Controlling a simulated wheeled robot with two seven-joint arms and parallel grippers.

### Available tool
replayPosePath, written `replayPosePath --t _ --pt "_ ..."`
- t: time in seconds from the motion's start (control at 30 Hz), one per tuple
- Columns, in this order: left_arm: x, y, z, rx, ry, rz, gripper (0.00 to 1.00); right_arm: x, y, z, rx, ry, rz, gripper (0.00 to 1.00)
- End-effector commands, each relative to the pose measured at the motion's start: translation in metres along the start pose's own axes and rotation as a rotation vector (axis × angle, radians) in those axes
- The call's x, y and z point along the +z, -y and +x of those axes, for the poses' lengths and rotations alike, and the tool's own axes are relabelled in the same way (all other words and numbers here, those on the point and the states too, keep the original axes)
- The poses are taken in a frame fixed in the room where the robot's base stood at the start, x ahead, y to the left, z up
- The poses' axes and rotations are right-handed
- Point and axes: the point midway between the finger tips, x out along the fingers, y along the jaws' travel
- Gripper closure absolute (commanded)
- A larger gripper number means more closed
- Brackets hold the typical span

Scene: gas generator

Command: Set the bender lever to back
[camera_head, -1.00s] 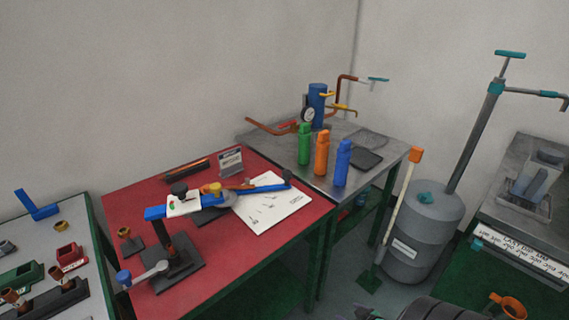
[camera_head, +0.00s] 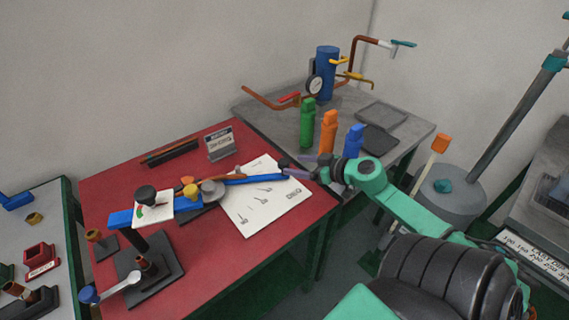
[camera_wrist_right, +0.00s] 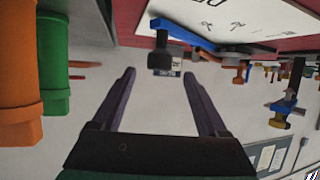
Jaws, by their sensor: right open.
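The pipe bender stands on the red table, with a dark base (camera_head: 172,278), a white plate (camera_head: 160,211) and a black knob. Its blue lever (camera_head: 252,179) reaches right over a white paper sheet, and its dark end is partly hidden near my right gripper. My right gripper (camera_head: 293,167) is open at the table's right edge, by the lever's end. My left gripper is not in view.
Green (camera_head: 308,124), orange (camera_head: 328,132) and blue (camera_head: 354,141) bottles stand on the grey table close behind my right gripper. A small sign (camera_head: 220,146) stands at the red table's back. A grey tank (camera_head: 452,190) is at the right.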

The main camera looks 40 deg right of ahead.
Motion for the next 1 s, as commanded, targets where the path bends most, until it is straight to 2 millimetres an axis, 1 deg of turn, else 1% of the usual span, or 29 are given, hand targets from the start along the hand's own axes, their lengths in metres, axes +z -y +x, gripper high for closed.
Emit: replayPosePath --t 0.03,0.1,0.2,0.33,0.57,0.6,0.67,0.7,0.77,0.8,1.0 --pt "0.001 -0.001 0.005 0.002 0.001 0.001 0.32 0.0 -0.001 0.013 0.0 -0.006 -0.002 0.24" --pt "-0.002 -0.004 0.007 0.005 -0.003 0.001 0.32 0.0 -0.001 0.029 0.0 -0.005 -0.002 0.24" --pt "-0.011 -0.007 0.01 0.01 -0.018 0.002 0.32 0.0 -0.001 0.045 0.001 -0.005 0.002 0.24" --pt "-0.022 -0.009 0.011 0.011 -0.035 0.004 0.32 0.0 -0.001 0.055 0.001 -0.003 0.0 0.24" --pt "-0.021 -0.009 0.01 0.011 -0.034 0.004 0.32 0.0 0.0 0.056 0.001 -0.001 0.001 0.24" --pt "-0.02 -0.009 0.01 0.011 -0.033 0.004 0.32 0.0 0.0 0.056 0.001 -0.001 0.001 0.31" --pt "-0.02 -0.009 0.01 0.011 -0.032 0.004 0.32 0.0 0.0 0.056 0.001 -0.001 0.001 0.54" --pt "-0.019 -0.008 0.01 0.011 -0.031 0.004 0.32 0.0 0.0 0.056 0.001 -0.001 0.001 0.7" --pt "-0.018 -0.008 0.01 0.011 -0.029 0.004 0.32 0.0 0.0 0.056 0.0 -0.001 0.001 0.93" --pt "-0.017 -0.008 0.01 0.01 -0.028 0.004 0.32 0.0 0.0 0.056 0.0 -0.001 0.001 1.0" --pt "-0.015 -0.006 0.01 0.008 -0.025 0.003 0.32 0.0 0.0 0.056 0.0 -0.001 0.001 1.0"
